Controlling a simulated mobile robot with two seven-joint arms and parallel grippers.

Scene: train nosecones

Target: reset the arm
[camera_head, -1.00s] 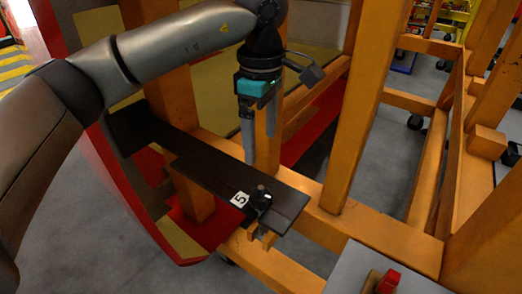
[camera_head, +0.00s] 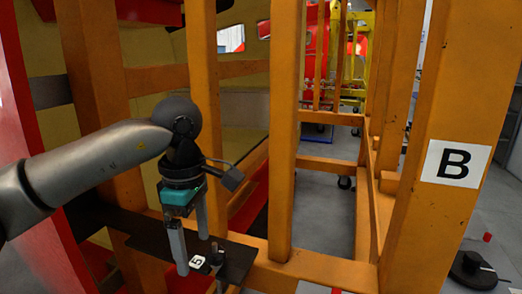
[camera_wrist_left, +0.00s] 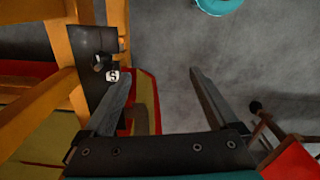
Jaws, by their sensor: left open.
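My left gripper (camera_head: 193,254) is open and empty, pointing down in the head view. The dark plate (camera_wrist_left: 92,40), label and knob lie left of the left finger there, apart from the gap. My right gripper is in neither view.
Orange posts (camera_head: 283,130) and beams stand close around the arm. A post marked "B" (camera_head: 455,163) is at the right. A red and yellow shell (camera_head: 140,75) lies behind. The left wrist view shows a teal round object (camera_wrist_left: 218,4) on open grey floor.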

